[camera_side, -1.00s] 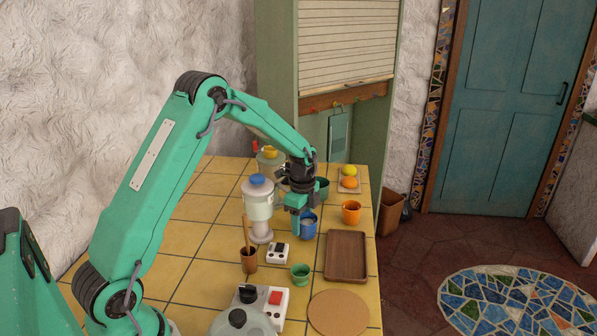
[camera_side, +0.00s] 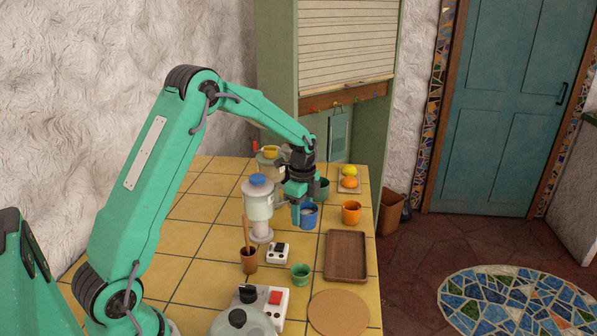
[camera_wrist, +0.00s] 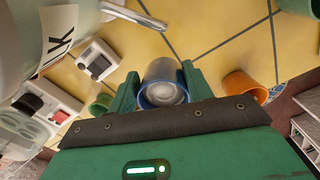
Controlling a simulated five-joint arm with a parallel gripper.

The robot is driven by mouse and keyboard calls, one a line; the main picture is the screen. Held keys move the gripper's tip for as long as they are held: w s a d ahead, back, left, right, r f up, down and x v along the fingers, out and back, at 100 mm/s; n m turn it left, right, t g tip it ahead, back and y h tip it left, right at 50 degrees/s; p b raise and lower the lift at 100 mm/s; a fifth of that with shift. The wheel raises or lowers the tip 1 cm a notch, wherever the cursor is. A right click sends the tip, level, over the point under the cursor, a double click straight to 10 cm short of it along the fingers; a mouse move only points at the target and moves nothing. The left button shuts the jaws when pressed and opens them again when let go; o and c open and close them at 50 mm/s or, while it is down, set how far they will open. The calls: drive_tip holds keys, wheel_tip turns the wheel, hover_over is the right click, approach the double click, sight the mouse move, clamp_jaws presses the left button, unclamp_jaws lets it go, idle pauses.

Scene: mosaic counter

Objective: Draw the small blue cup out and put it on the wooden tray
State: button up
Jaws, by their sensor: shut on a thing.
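The small blue cup (camera_side: 310,216) is behind the tray's left side in the side view, beside the blender-like jar. My gripper (camera_side: 297,214) reaches down to it and is shut on it. In the wrist view the cup (camera_wrist: 163,92) sits between the two green fingers of my gripper (camera_wrist: 160,88), with its blue rim and pale grey inside showing. Whether its base touches the counter is hard to tell. The wooden tray (camera_side: 346,256) is dark brown, rectangular and empty, lying in front and to the right of the cup.
A jar with a blue lid (camera_side: 257,203) stands close on the left. An orange cup (camera_side: 351,212) is to the right, a dark green cup (camera_side: 323,188) behind. A small green cup (camera_side: 300,274) and a round cork mat (camera_side: 338,313) are nearer the front. A white switch box (camera_side: 278,253) lies left.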

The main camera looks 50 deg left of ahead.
drive_tip(key=shift+r, duration=1.4)
drive_tip(key=shift+w+d, duration=0.1)
drive_tip(key=w+d+r, duration=0.3)
drive_tip(key=w+d, duration=0.1)
drive_tip(key=d, duration=0.7)
drive_tip(key=shift+d+r, duration=0.15)
drive_tip(key=shift+f, duration=4)
drive_tip(key=shift+d, duration=0.1)
